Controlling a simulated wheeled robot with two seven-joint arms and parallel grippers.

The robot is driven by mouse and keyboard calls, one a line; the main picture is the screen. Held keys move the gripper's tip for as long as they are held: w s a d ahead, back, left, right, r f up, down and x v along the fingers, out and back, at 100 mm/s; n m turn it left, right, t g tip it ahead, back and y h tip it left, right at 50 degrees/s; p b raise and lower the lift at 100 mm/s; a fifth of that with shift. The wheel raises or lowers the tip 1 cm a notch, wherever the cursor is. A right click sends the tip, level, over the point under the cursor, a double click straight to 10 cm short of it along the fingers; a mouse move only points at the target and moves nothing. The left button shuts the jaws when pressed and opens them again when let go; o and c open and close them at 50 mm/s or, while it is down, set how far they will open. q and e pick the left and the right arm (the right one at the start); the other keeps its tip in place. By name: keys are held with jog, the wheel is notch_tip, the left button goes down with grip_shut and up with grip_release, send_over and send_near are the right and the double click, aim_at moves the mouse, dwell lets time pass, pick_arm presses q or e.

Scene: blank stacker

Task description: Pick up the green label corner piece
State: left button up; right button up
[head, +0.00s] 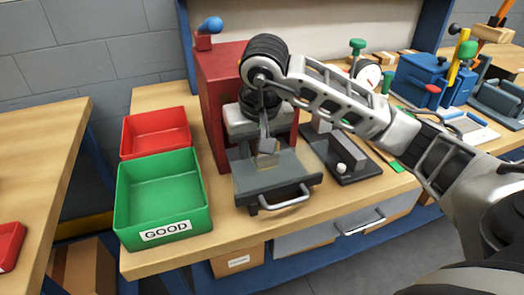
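My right gripper (266,146) points down over the grey plate (285,178) of the red press-like machine (215,100). A small grey and tan block (267,159) sits at or just under its fingertips. I cannot tell whether the fingers touch it or are closed on it, and no green label shows on it. A small flat green piece (397,167) lies on the bench right of the black stand, partly behind my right arm; I cannot tell whether it is the corner piece. My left gripper is not in view.
A green bin (165,222) marked GOOD and a red bin (156,134) stand left of the machine, both empty. A black stand (350,178) with a white knob is right of the plate. Blue fixtures (425,85) crowd the right. The plate's front handle (285,201) sticks out.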

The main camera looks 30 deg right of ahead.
grip_shut()
dwell(0.3)
